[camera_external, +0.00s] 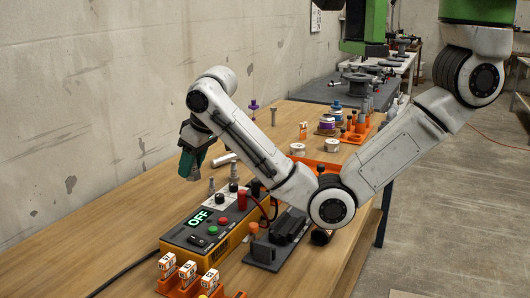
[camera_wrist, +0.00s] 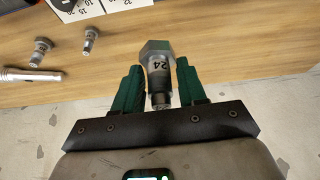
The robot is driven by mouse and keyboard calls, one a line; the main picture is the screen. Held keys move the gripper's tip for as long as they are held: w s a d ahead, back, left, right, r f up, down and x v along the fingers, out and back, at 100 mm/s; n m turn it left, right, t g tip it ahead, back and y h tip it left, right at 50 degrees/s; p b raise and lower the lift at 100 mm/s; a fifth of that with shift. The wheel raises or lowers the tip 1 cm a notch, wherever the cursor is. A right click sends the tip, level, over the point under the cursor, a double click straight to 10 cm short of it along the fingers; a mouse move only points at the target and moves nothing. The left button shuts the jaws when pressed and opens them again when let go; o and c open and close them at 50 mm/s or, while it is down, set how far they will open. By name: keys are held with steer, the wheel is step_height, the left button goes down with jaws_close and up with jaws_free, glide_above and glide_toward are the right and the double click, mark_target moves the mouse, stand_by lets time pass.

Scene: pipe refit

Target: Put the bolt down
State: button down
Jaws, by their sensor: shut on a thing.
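My gripper (camera_wrist: 158,72) has green fingers on either side of a grey metal bolt (camera_wrist: 158,66) marked 24, with a hex head. They are shut on it. In the outside view my gripper (camera_external: 190,166) hangs above the wooden table (camera_external: 120,225), close to the wall side, left of the small upright bolts. The held bolt cannot be made out there. Two other bolts, one (camera_wrist: 42,47) and another (camera_wrist: 90,37), show on the table in the wrist view. A white card with numbers (camera_wrist: 95,8) lies at the top of that view.
A yellow and black control box (camera_external: 210,228) reading OFF stands on the table. Orange holders with labelled pieces (camera_external: 187,272) are at the front. A silver tube (camera_wrist: 32,75) lies near the two bolts. Reels and an orange rack (camera_external: 358,131) are further back. Bare wood lies front left.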

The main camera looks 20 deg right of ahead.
steer(key=w+d+m+h+p, duration=0.1)
steer(key=w+d+m+p, duration=0.1)
steer(key=w+d, duration=0.5)
steer(key=w+d+m+t+p, duration=0.1)
steer(key=w+d+m+p, duration=0.15)
steer(key=d, duration=0.75)
steer(key=w+d+m+h+p, duration=0.1)
steer(key=w+d+m, duration=0.1)
steer(key=w+d, duration=0.5)
steer(key=w+f, duration=0.2)
steer(key=w, duration=0.1)
steer(key=w+a+f, duration=0.1)
steer(key=w+f, duration=0.2)
steer(key=w, duration=0.1)
steer(key=w+f, duration=0.3)
steer(key=shift+w+a+b, duration=0.3)
steer(key=shift+b, duration=0.1)
steer(key=shift+w+a+f, duration=0.15)
steer(key=shift+w+f, duration=0.4)
steer(key=shift+f, duration=1.7)
